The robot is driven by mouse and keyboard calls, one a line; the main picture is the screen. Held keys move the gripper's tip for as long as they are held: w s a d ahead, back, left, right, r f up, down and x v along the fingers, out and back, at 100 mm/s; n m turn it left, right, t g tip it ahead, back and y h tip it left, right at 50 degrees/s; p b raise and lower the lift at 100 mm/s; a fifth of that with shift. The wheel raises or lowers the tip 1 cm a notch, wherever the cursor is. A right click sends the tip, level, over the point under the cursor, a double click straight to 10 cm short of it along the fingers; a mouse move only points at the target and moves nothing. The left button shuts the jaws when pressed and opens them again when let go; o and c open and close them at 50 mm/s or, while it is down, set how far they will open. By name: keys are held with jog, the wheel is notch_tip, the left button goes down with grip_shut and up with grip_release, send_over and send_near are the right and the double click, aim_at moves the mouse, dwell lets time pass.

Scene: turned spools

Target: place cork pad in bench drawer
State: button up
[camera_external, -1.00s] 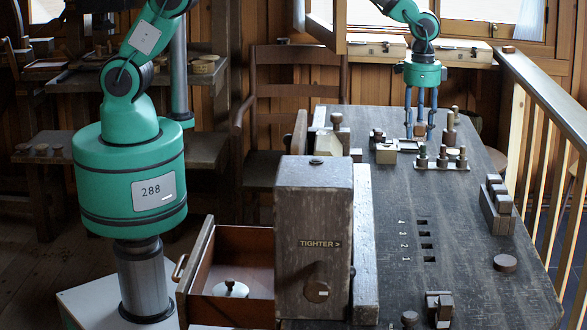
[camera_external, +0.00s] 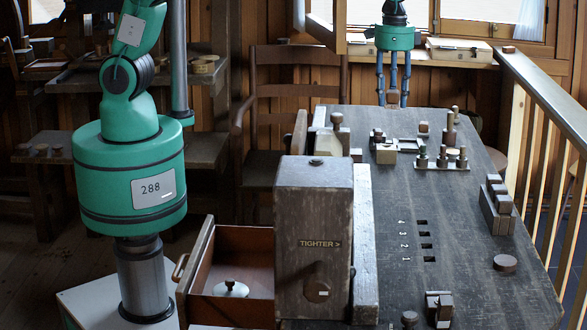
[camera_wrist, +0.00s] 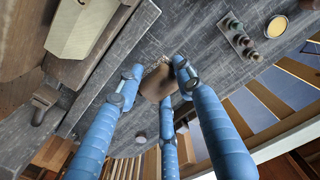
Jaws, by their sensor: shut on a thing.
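My gripper (camera_external: 393,103) hangs above the far end of the bench, its blue fingers pointing down. It is shut on a small brown piece, taken as the cork pad (camera_wrist: 157,82), which shows between the fingertips in the wrist view; the fingers partly hide it. The bench drawer (camera_external: 196,262) is pulled open at the near left, far from my gripper. A round metal lid-like thing with a knob (camera_external: 231,289) lies inside it.
A tall wooden box marked TIGHTER (camera_external: 313,220) stands right beside the drawer. A chair (camera_external: 285,95) stands behind.

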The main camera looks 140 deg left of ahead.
jog(key=s+d+r+p, duration=0.1)
jog(key=s+d, duration=0.2)
jog(key=d, duration=0.7)
jog(key=s+d, duration=0.4)
jog(key=d, duration=0.6)
jog(key=n+p, duration=0.1)
send_over(243, 262)
notch_tip(243, 262, down, 31)
jog(key=shift+f+b, duration=0.65)
jog(key=shift+f, duration=2.5)
jog(key=shift+f+b, duration=0.5)
jog(key=shift+f, duration=1.4)
jog(key=shift+f, duration=0.15)
